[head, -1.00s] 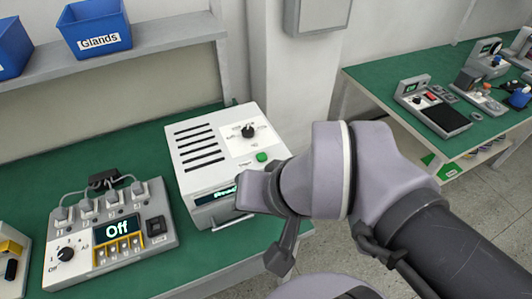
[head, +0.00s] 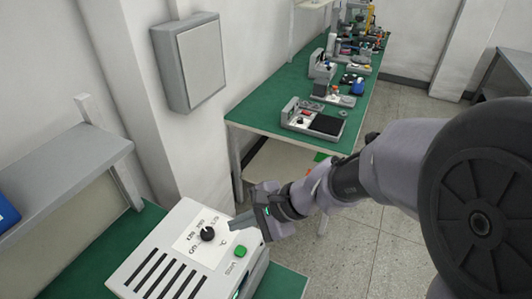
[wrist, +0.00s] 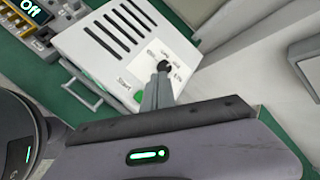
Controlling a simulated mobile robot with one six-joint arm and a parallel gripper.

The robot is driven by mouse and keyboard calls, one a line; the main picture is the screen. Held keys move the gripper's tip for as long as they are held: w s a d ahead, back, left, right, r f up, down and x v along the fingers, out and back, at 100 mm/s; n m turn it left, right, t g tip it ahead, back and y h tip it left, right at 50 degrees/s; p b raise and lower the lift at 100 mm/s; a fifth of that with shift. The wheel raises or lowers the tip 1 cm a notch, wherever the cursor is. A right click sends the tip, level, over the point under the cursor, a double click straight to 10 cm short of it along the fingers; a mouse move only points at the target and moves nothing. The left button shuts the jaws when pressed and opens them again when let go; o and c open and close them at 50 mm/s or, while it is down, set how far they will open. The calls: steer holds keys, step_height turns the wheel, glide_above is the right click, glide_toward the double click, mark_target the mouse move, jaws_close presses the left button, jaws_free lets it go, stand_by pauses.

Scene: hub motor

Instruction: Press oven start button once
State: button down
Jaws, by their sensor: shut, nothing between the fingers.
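The oven (head: 150,258) is a white box with dark vent slots, standing on the green bench in the head view. Its green start button (head: 239,251) sits on the top face, near a black knob (head: 208,233). My gripper (head: 234,224) is shut and empty, its tip close to the knob and the button. Whether it touches the oven cannot be told. In the wrist view, the shut fingers (wrist: 158,92) point at the oven's top (wrist: 92,48), beside the green button (wrist: 139,96), which they partly cover, and just below the knob (wrist: 163,66).
A wall box (head: 190,62) hangs above the oven. A grey shelf (head: 65,170) is at the left. Another green bench (head: 262,105) with several devices stands behind, with open floor right of it. A device reading "Off" (wrist: 30,8) shows in the wrist view.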

mark_target(244, 251)
steer(key=shift+w+d, duration=0.1)
steer(key=shift+w, duration=0.1)
steer(key=shift+f, duration=0.1)
step_height(244, 251, down, 9)
steer(key=b, duration=0.7)
steer(key=shift+b, duration=0.4)
stand_by(1.4)
steer(key=shift+f+b, duration=0.3)
steer(key=shift+b, duration=0.25)
steer(key=shift+f+b, duration=0.4)
steer(key=shift+b, duration=0.05)
stand_by(0.4)
steer(key=shift+r, duration=0.15)
steer(key=shift+r+p, duration=0.6)
steer(key=shift+r, duration=0.1)
